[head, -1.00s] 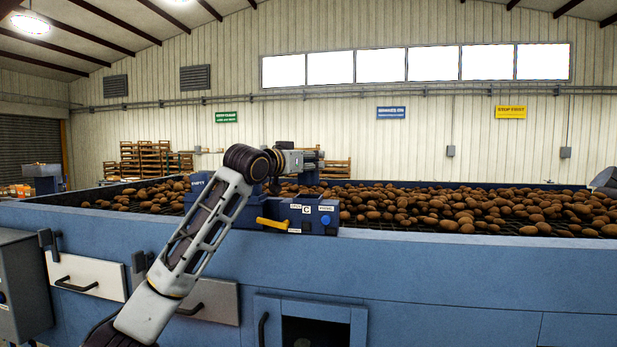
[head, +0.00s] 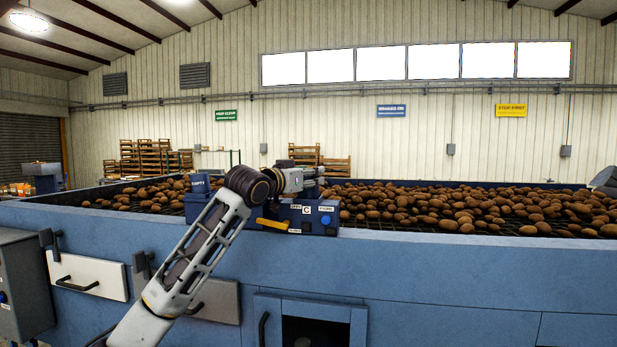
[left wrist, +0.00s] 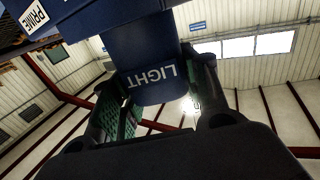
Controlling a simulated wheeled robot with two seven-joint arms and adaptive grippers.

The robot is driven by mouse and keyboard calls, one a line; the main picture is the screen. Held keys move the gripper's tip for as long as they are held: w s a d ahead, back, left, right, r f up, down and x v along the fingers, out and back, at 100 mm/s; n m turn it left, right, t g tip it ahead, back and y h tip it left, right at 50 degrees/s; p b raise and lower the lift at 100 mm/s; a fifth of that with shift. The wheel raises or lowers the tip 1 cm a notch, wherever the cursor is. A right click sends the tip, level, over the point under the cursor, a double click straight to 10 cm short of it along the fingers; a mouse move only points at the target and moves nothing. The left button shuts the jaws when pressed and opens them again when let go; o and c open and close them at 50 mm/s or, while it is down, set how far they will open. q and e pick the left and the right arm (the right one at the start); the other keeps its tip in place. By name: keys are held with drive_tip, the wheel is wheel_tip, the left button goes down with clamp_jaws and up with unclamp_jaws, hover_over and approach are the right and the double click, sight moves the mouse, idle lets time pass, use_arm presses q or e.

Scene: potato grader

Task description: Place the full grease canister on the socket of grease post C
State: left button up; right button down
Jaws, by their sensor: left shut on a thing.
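My left gripper (head: 312,182) is low over the grease post marked C (head: 307,213), at the front edge of the potato bed. In the left wrist view (left wrist: 160,100) its fingers stand on both sides of a dark blue body labelled LIGHT (left wrist: 148,88), shut on it. This appears to be the canister; its label is upside down there. The post's PRIME label (left wrist: 27,27) shows close by at upper left. In the head view the wrist and gripper mostly hide the canister, and I cannot tell whether it touches the socket. My right gripper is not in view.
A yellow lever (head: 270,224) and a blue button (head: 325,220) are on the post's front. A blue box with a label that seems to read EMPTY (head: 200,183) stands to the left. Potatoes (head: 440,205) fill the bed behind the long blue wall (head: 450,260).

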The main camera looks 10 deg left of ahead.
use_arm(q)
drive_tip(key=shift+f, duration=0.25)
drive_tip(key=o, duration=1.2)
drive_tip(key=shift+c, duration=0.2)
drive_tip(key=shift+r, duration=0.1)
drive_tip(key=shift+s+a+b, duration=0.25)
drive_tip(key=shift+s+b, duration=0.1)
drive_tip(key=shift+s, duration=0.35)
drive_tip(key=b+v, duration=0.3)
drive_tip(key=v, duration=0.7)
drive_tip(key=shift+s+a, duration=0.15)
drive_tip(key=shift+s, duration=0.1)
